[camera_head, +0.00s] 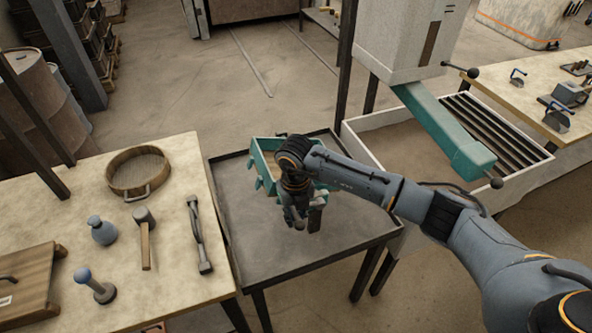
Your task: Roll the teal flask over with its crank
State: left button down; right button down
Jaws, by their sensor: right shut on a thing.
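My left gripper is not in view.
At right, a teal chute (445,130) hangs over a sand bin (385,150). The dark table's front is bare.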

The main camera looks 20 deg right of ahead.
jog(key=f+b, duration=0.1)
jog(key=f, duration=0.1)
jog(key=a+f+b, duration=0.1)
jog(key=b, duration=0.1)
jog(key=shift+s+a+f, duration=0.1)
jog(key=shift+s+f, duration=0.05)
jog(key=shift+f, duration=0.2)
jog(key=c, duration=0.9)
grip_release()
jog(key=shift+a, duration=0.15)
jog(key=shift+d, duration=0.2)
